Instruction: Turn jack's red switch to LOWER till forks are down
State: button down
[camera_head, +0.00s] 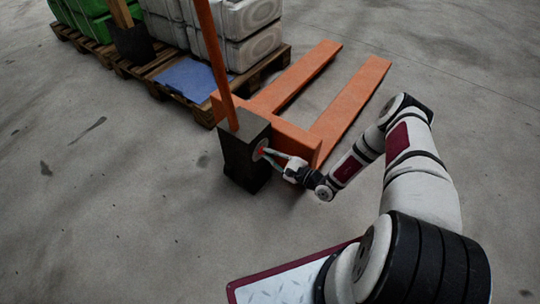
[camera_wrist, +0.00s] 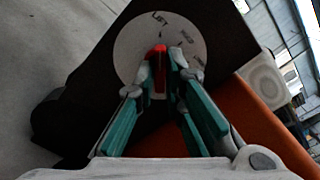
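The orange pallet jack (camera_head: 294,130) stands with its two forks (camera_head: 350,108) pointing away to the upper right; their height above the floor is hard to tell. On the side of its dark box (camera_head: 243,160) is a round pale dial (camera_wrist: 130,50) with LIFT lettering at the top and smaller words to the right, too blurred to read surely. The red switch (camera_wrist: 158,70) points up toward LIFT in the wrist view. My gripper (camera_wrist: 160,68) is at the dial, its teal-padded fingers closed in on both sides of the switch. In the head view my gripper (camera_head: 272,156) meets the dial.
Wooden pallets (camera_head: 262,70) with white stacked sacks (camera_head: 245,35) and green sacks (camera_head: 95,18) stand behind the jack. A blue sheet (camera_head: 192,80) lies on a pallet. The jack's orange handle (camera_head: 215,60) rises from the box. The concrete floor at left and right is clear.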

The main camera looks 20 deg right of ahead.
jog(key=shift+m, duration=0.3)
jog(key=shift+s+a+f+m+p, duration=0.1)
jog(key=shift+m+p, duration=0.3)
jog(key=shift+m, duration=8.2)
jog(key=c, duration=1.7)
grip_release()
jog(key=v, duration=1.2)
